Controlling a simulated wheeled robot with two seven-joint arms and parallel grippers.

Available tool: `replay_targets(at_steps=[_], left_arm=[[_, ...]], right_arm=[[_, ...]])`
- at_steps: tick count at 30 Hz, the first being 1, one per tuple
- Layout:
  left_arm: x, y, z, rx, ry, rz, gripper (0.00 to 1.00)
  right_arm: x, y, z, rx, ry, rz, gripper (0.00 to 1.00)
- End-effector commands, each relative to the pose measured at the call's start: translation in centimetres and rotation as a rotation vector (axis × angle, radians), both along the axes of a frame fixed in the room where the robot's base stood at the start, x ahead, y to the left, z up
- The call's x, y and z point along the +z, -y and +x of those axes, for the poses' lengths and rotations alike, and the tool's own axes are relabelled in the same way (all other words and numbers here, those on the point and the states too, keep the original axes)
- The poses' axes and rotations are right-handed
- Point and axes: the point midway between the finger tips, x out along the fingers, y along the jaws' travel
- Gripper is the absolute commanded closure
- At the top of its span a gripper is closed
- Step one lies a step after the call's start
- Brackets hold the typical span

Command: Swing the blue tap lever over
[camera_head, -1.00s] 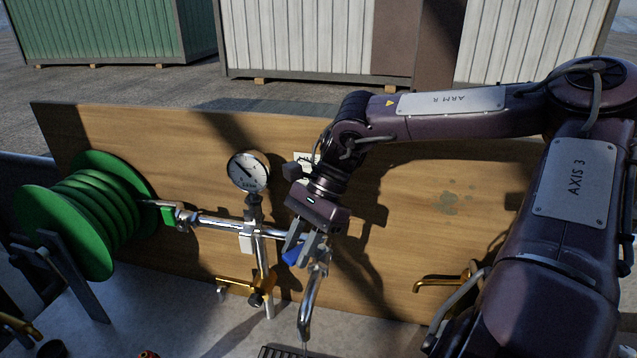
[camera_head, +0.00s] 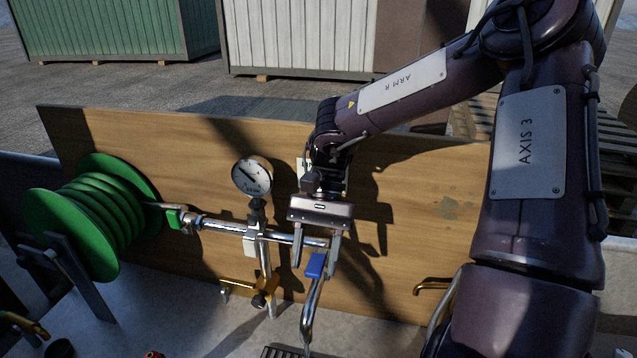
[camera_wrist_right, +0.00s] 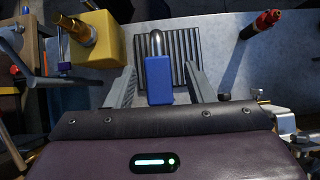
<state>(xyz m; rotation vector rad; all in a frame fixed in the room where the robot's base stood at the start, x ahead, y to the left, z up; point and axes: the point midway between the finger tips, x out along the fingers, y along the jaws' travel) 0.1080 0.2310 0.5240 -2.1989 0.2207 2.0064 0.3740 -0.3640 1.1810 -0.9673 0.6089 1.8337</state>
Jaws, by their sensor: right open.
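The blue tap lever (camera_head: 315,265) sits at the right end of the chrome pipe (camera_head: 220,225), above a curved chrome spout (camera_head: 310,310). In the right wrist view the blue lever (camera_wrist_right: 159,80) lies between the two fingers. My right gripper (camera_head: 316,260) is open, with one finger to each side of the lever. In the right wrist view a gap shows on both sides of the lever, wider on the right. My left gripper is not in view.
A pressure gauge (camera_head: 252,177) stands on the pipe, left of my gripper. A brass valve (camera_head: 262,287) is below it. A green hose reel (camera_head: 95,213) is at the left. The wooden board (camera_head: 420,200) stands close behind. A dark grate (camera_wrist_right: 185,55) lies below the spout.

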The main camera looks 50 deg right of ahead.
Motion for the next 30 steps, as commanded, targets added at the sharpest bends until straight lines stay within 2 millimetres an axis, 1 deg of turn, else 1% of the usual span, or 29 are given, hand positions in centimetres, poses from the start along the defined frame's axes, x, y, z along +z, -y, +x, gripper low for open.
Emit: replay_targets(at_steps=[1,3,15,26,30], left_arm=[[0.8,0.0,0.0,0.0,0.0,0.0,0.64],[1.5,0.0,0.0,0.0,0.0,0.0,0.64],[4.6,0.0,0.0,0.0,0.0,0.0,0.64],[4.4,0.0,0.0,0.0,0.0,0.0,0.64],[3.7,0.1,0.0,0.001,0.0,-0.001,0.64]], right_arm=[[0.9,0.0,0.0,0.0,0.0,-0.001,0.52],[1.7,0.0,0.0,-0.001,0.0,-0.001,0.52],[5.4,0.0,0.0,-0.002,-0.001,0.0,0.52],[5.4,0.1,0.0,-0.001,0.0,-0.001,0.52],[6.4,0.8,0.5,-0.002,0.002,-0.006,0.52]])
